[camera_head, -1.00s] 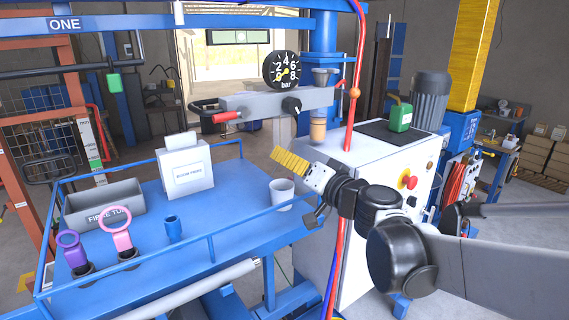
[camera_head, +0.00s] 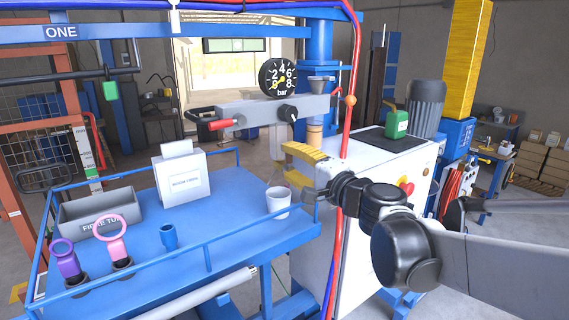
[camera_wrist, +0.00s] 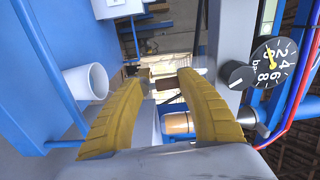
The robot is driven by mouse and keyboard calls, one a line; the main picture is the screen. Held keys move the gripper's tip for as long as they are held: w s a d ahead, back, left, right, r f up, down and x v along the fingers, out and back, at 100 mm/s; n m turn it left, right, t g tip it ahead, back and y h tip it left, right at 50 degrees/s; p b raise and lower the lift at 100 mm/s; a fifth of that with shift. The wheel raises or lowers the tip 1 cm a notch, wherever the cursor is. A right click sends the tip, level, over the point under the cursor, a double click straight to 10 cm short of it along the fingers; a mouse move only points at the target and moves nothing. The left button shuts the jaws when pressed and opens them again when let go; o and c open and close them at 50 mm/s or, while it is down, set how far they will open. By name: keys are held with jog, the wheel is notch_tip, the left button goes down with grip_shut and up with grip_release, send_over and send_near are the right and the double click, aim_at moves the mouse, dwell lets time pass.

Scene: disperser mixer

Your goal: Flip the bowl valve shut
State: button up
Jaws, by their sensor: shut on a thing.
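My gripper (camera_head: 288,152) has two yellow fingers and is just below the grey beam (camera_head: 255,105), by a pale bowl-like part (camera_head: 280,138). In the wrist view the fingers of my gripper (camera_wrist: 155,85) stand apart around a partly hidden thing, and I cannot make out what they hold. An amber cylinder (camera_wrist: 178,122) is partly hidden behind the right finger. It also shows in the head view (camera_head: 315,130). A red lever handle (camera_head: 221,124) is at the beam's left end. I cannot tell which part is the bowl valve.
A pressure gauge (camera_head: 277,77) and black knob (camera_head: 288,113) are on the beam. A white cup (camera_head: 278,202) stands on the blue railed table (camera_head: 215,215) below my gripper. Red and blue hoses (camera_head: 345,130) hang beside my arm. A white cabinet (camera_head: 375,190) stands behind.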

jog(key=shift+d+m, duration=0.1)
jog(key=shift+m, duration=0.4)
jog(key=o, duration=1.2)
jog(key=shift+w, duration=0.1)
jog(key=v, duration=1.2)
